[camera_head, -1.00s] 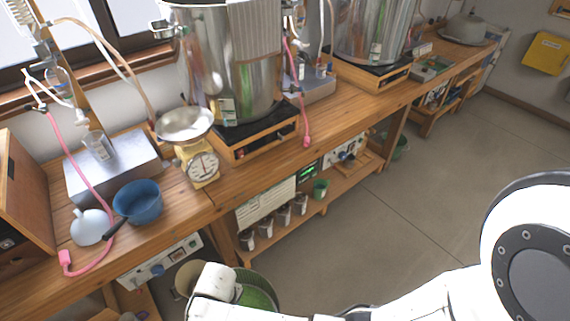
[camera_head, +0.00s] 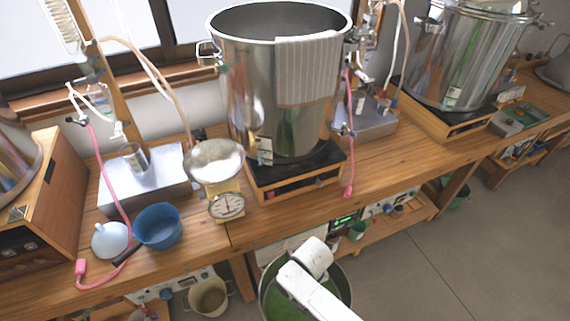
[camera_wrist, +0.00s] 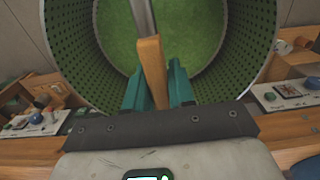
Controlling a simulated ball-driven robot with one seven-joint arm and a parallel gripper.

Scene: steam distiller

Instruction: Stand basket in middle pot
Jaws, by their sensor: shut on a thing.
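The middle pot (camera_head: 255,95) is a tall steel pot, open at the top, on a black hotplate in a wooden frame on the bench. A pale striped cloth (camera_head: 307,72) hangs over its rim. The basket (camera_wrist: 258,45) is a round perforated metal basket with green matter (camera_wrist: 200,40) inside. My gripper (camera_wrist: 158,88) has teal fingers shut on the wooden grip of the basket's handle (camera_wrist: 152,65). In the head view the basket (camera_head: 346,290) hangs in front of the bench, below the bench top, partly hidden by my arm.
A kitchen scale (camera_head: 226,203) with a pan stands left of the middle pot. A blue bowl (camera_head: 158,227) and a white funnel (camera_head: 110,240) are further left. Another steel pot (camera_head: 455,60) with a lid stands at right. A pink hose (camera_head: 348,150) hangs right of the middle pot.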

